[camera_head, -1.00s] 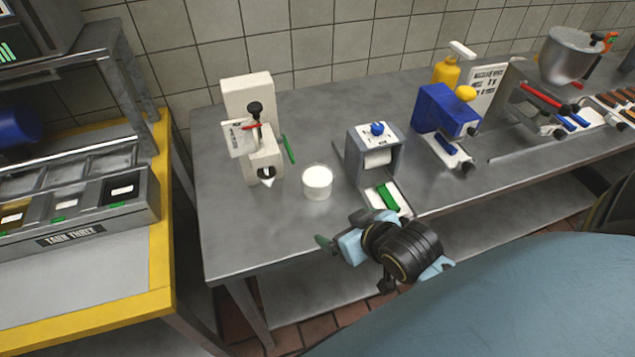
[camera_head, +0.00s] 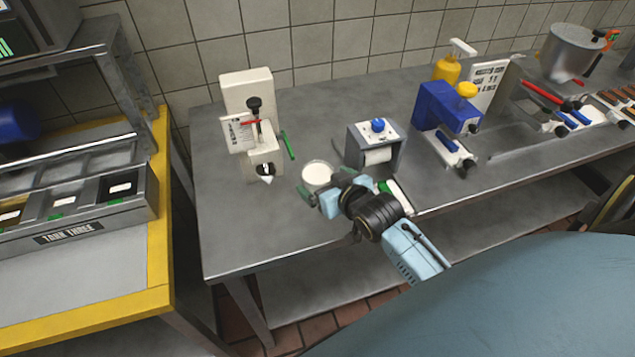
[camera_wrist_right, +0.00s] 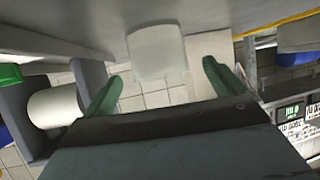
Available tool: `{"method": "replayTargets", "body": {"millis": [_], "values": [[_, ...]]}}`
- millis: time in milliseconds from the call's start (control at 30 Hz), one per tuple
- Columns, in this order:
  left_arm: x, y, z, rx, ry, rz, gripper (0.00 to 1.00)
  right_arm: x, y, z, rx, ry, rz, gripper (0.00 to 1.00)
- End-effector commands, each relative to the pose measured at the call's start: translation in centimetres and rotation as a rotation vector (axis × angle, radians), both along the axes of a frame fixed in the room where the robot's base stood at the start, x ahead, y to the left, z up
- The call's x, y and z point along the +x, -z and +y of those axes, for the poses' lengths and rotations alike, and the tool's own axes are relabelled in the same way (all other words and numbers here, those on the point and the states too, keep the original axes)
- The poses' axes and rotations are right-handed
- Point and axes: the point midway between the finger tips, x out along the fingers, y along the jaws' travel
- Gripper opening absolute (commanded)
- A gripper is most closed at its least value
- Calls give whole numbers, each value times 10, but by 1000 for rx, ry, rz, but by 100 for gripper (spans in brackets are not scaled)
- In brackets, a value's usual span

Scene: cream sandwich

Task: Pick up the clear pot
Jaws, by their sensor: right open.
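The clear pot (camera_head: 317,173), a small see-through cup with white contents, stands on the steel table. In the right wrist view the pot (camera_wrist_right: 157,50) is ahead of the fingers, roughly centred between them. My right gripper (camera_head: 307,192) is at the pot's near side, with its green fingers spread. In the right wrist view the right gripper (camera_wrist_right: 160,85) is open with nothing between its fingertips. The gripper partly covers the pot's lower side in the head view, so I cannot tell whether they touch. My left gripper is not in view.
A cream dispenser machine (camera_head: 250,120) stands left of the pot, with a green bar (camera_head: 288,145) beside it. A grey roll dispenser (camera_head: 376,145) stands close on the right. A blue machine (camera_head: 446,108) is further right. The table's front left is clear.

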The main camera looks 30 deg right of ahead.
Motion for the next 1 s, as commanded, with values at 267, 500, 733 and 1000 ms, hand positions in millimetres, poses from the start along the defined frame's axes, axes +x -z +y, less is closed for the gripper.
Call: {"method": "replayTargets", "body": {"millis": [267,500,733,1000], "values": [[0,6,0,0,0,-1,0,36,18,-2,0,0,0,95],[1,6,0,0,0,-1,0,41,20,-2,0,0,0,95],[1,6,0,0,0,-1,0,41,20,-2,0,0,0,76],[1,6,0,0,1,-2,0,41,20,-2,0,0,0,41]]}}
